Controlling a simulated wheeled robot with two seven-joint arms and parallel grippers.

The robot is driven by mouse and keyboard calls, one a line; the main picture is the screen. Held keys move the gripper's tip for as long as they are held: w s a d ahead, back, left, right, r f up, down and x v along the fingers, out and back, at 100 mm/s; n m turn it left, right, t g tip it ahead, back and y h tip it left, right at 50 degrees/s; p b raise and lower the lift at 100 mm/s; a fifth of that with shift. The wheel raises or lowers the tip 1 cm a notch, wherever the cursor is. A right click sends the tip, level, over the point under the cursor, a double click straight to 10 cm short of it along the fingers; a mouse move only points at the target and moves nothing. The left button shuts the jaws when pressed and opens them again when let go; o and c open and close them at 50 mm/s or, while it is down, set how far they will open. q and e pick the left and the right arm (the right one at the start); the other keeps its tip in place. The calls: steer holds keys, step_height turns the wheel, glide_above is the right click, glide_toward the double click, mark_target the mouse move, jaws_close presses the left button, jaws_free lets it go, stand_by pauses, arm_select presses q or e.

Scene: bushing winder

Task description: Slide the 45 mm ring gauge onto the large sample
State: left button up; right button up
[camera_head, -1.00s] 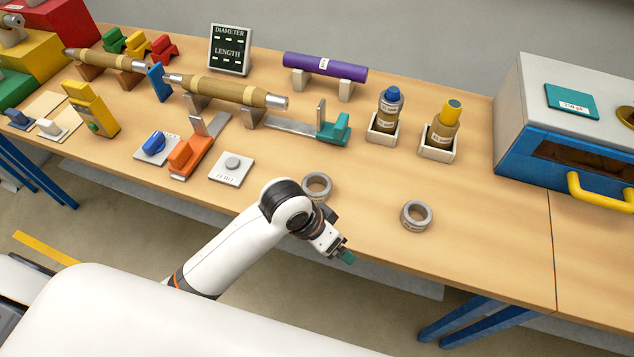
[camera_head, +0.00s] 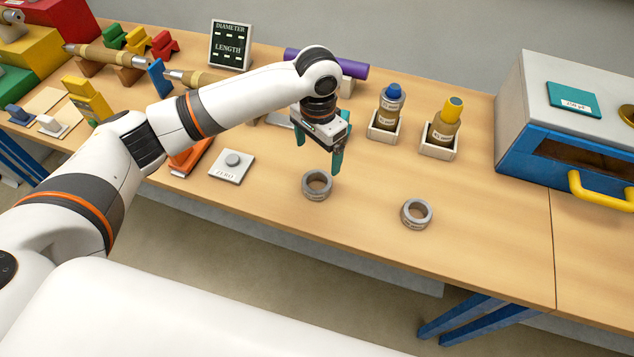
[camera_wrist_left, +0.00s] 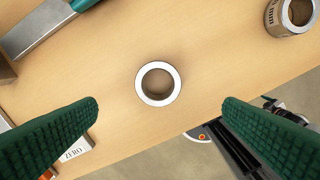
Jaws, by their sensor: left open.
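Two grey ring gauges stand on the bench. The nearer one (camera_head: 316,196) is below my left gripper (camera_head: 318,156), and the other (camera_head: 415,226) is farther right. I cannot read which is 45 mm. My left gripper is open and empty, pointing down above the first ring. In the left wrist view this ring (camera_wrist_left: 158,102) lies between the green fingertips (camera_wrist_left: 161,106), and the second ring (camera_wrist_left: 287,28) is at the top right. A tan tapered sample (camera_head: 98,56) rests on supports at the back left. A second sample (camera_head: 195,78) is mostly hidden behind my arm.
A purple cylinder (camera_head: 352,71) lies behind my gripper. Two capped bottles (camera_head: 388,108) (camera_head: 445,122) stand in white holders. A ZERO button plate (camera_head: 231,167) is left of the rings. A blue-grey cabinet (camera_head: 510,120) stands right. The bench between is clear.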

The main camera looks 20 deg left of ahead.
arm_select(q)
steer(key=p, duration=0.1)
glide_toward(316, 182)
steer(key=shift+s+d+f, duration=0.25)
steer(key=shift+s+f, duration=0.05)
steer(key=shift+s, duration=0.2)
steer(key=shift+s+d+f, duration=0.2)
steer(key=shift+s+f, duration=0.1)
steer(key=shift+s, duration=0.15)
steer(key=shift+f+p, duration=0.55)
steer(key=f, duration=0.2)
steer(key=f+p, duration=0.1)
steer(key=shift+s+a+f, duration=0.1)
steer(key=shift+a+f, duration=0.1)
steer(key=shift+f, duration=0.55)
steer(key=shift+c, duration=0.2)
